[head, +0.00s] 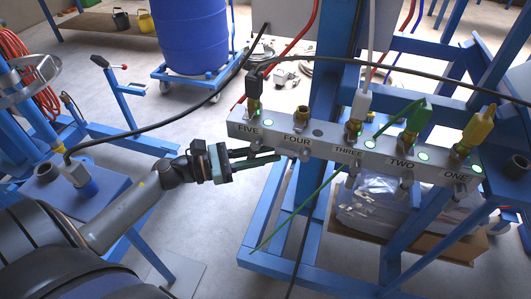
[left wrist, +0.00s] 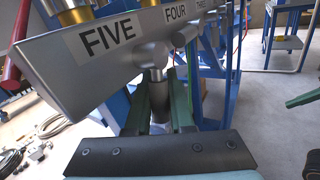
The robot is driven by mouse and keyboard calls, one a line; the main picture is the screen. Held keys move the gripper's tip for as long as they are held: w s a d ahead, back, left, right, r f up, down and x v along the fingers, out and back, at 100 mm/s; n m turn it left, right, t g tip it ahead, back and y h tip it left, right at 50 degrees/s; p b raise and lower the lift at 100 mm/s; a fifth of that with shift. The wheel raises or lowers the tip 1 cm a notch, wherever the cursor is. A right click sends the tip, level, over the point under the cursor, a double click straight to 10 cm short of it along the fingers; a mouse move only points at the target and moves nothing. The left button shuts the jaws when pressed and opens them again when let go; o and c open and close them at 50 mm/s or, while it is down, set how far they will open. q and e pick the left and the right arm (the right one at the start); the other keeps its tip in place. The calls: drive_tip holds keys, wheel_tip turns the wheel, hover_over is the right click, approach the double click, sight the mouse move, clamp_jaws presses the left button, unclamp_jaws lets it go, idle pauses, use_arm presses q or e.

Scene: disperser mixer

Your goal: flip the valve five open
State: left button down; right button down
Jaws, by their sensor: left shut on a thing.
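The grey manifold bar (head: 325,142) carries the labels FIVE, FOUR, THREE, TWO and ONE from left to right. The FIVE label (head: 248,125) is at its left end and shows large in the left wrist view (left wrist: 108,37). My left gripper (head: 270,157) reaches in from the left, just under that end. In the left wrist view its green fingers (left wrist: 147,112) are on both sides of the dark, roughly cylindrical handle of valve five (left wrist: 159,95), below a metal stem, and are shut on it. In the head view the fingers mostly hide this handle. My right gripper is out of view.
A black hose with a connector (head: 254,85) plugs in above FIVE; other coloured connectors, such as the green one (head: 417,115), line the bar. A blue frame (head: 262,215) stands below. A blue barrel (head: 187,35) is behind on a wheeled base.

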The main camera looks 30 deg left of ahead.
use_arm(q)
drive_tip(key=n+t+b, duration=0.1)
drive_tip(key=b, duration=0.2)
drive_tip(key=d+n+t+h+b, duration=0.1)
drive_tip(key=b, duration=0.2)
drive_tip(key=shift+w+r+h+b, duration=0.15)
drive_tip(key=shift+r+h+b, duration=0.15)
drive_tip(key=shift+r+b, duration=0.05)
drive_tip(key=c, duration=0.8)
unclamp_jaws()
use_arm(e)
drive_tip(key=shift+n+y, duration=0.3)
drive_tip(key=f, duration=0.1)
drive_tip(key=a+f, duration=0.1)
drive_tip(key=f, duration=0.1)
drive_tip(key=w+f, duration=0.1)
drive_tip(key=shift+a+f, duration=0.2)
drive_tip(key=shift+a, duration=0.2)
use_arm(q)
drive_tip(key=b+v, duration=0.2)
drive_tip(key=v, duration=1)
drive_tip(key=shift+s+a+f, duration=0.1)
drive_tip(key=shift+s+f, duration=0.05)
drive_tip(key=shift+s, duration=0.1)
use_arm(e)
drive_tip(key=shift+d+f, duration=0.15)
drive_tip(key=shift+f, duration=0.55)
